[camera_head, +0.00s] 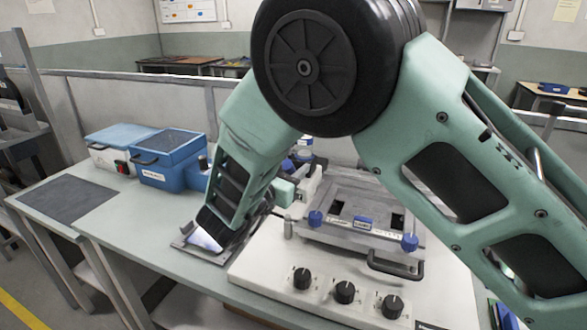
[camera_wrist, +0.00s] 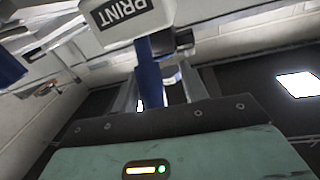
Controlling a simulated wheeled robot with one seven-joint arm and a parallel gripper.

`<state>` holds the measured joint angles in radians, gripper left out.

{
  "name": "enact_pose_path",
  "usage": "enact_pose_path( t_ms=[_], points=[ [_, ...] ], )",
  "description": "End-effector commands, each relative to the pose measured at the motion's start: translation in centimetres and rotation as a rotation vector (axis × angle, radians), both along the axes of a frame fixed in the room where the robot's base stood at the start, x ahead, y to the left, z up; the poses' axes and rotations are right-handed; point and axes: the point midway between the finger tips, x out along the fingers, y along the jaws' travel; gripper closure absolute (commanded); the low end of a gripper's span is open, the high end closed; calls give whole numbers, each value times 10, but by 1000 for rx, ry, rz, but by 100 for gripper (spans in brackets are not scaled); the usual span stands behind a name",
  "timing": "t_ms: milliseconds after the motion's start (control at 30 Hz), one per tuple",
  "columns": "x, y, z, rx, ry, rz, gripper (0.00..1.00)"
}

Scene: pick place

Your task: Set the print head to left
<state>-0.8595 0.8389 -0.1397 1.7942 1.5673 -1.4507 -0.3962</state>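The print head, a white block labelled PRINT (camera_wrist: 128,16), fills the top middle of the wrist view. A blue post (camera_wrist: 150,75) reaches down from it. My gripper (camera_wrist: 160,80) has its two metal fingers apart, one on each side of the post, with a visible gap on the right. I cannot tell whether the left finger touches the post. In the head view, my arm largely hides the gripper and print head. The white-based printing machine (camera_head: 262,262) stands on the bench, with a grey frame (camera_head: 345,190) on top.
Several black knobs (camera_head: 345,291) line the machine's front. A black handle (camera_head: 395,267) and blue knobs (camera_head: 409,242) stick out from its frame. A blue box (camera_head: 168,176) and a blue-lidded white box (camera_head: 110,158) stand at the left. The bench's front left is clear around a dark mat (camera_head: 62,198).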

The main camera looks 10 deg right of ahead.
Motion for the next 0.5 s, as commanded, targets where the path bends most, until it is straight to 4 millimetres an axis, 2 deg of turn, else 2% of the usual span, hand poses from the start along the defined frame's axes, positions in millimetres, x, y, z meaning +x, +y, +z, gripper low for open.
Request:
enact_pose_path(
  t_ms=[300,500],
  points=[
    [-2,-1,-1,-2,3,-6,55],
    [-19,15,-2,0,2,-4,55]
  ],
)
